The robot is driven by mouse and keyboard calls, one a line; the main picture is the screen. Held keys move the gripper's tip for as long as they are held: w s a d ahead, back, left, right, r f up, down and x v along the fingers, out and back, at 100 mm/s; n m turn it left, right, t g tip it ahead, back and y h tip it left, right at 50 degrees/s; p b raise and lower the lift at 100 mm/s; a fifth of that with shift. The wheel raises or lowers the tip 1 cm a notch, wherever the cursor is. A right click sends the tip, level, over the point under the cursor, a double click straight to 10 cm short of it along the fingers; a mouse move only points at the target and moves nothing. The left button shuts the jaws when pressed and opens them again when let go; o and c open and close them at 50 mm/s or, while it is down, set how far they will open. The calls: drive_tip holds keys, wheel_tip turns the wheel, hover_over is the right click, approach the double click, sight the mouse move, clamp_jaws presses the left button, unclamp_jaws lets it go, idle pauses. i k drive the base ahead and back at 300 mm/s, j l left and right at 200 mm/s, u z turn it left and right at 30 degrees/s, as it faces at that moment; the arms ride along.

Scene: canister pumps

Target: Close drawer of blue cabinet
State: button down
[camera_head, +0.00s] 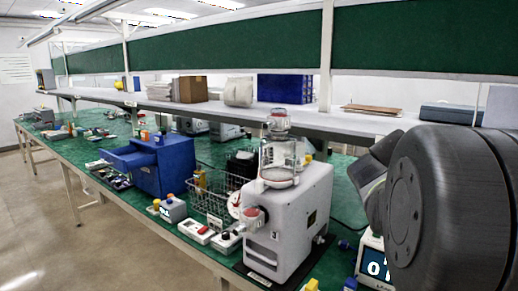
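The blue cabinet (176,167) stands on the green bench left of the middle. A blue drawer (126,161) juts out from its left side and is open. Its upper rim and part of the inside show, but I cannot make out its contents. A few small items, one of them yellow, stand on top of the cabinet. A dark grey link of my arm fills the right edge of the view, far from the cabinet. My gripper is not in view.
A large grey machine with a clear canister (282,160) stands between my arm and the cabinet. A wire basket (212,198), small switch boxes (197,231) and a device with a display (374,267) crowd the bench. A shelf (345,120) runs above. The floor at left is clear.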

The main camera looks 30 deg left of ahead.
sight(129, 156)
drive_tip(key=k+u, duration=0.1)
drive_tip(key=u, duration=0.25)
drive_tip(key=k+u, duration=0.1)
drive_tip(key=u, duration=0.25)
drive_tip(key=k+j+u, duration=0.1)
drive_tip(key=u, duration=0.25)
drive_tip(key=i+j+u, duration=0.2)
drive_tip(key=u, duration=0.2)
drive_tip(key=i+j+u, duration=0.45)
drive_tip(key=u, duration=0.3)
drive_tip(key=i+j, duration=0.15)
drive_tip(key=i, duration=0.3)
drive_tip(key=i+j, duration=0.15)
drive_tip(key=i, duration=0.3)
drive_tip(key=i+j, duration=0.2)
drive_tip(key=i, duration=0.2)
drive_tip(key=i+j, duration=0.15)
drive_tip(key=i, duration=0.3)
drive_tip(key=i+j, duration=0.15)
drive_tip(key=i, duration=0.3)
